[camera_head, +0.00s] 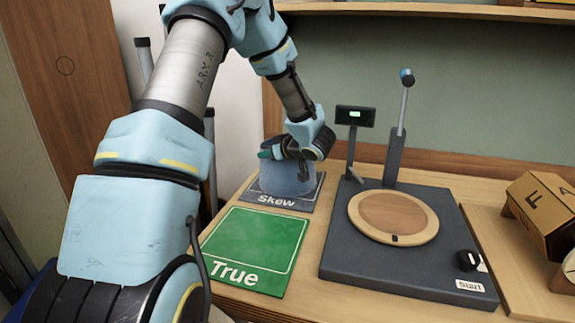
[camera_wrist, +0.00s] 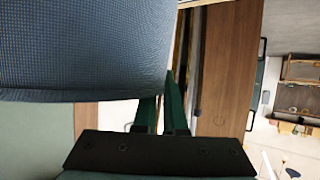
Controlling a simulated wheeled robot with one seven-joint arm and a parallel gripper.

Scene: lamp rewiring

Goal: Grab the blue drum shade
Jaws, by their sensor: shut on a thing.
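The blue drum shade (camera_head: 286,180) stands upright over the dark mat marked "Skew" (camera_head: 311,192), at the back left of the bench. I cannot tell whether its lower rim touches the mat. My gripper (camera_head: 266,154) is at the shade's top edge, shut on it. In the wrist view the shade's woven blue wall (camera_wrist: 85,45) fills the upper left. There the green fingers of my gripper (camera_wrist: 162,108) are close together beside the shade's edge. The exact contact is partly hidden.
A green mat marked "True" (camera_head: 252,249) lies empty in front. A dark test stand (camera_head: 340,255) with a round wooden plate (camera_head: 394,217), a lever (camera_head: 402,105) and a small display (camera_head: 355,116) stands to the right. A cardboard box (camera_head: 545,212) is at the far right.

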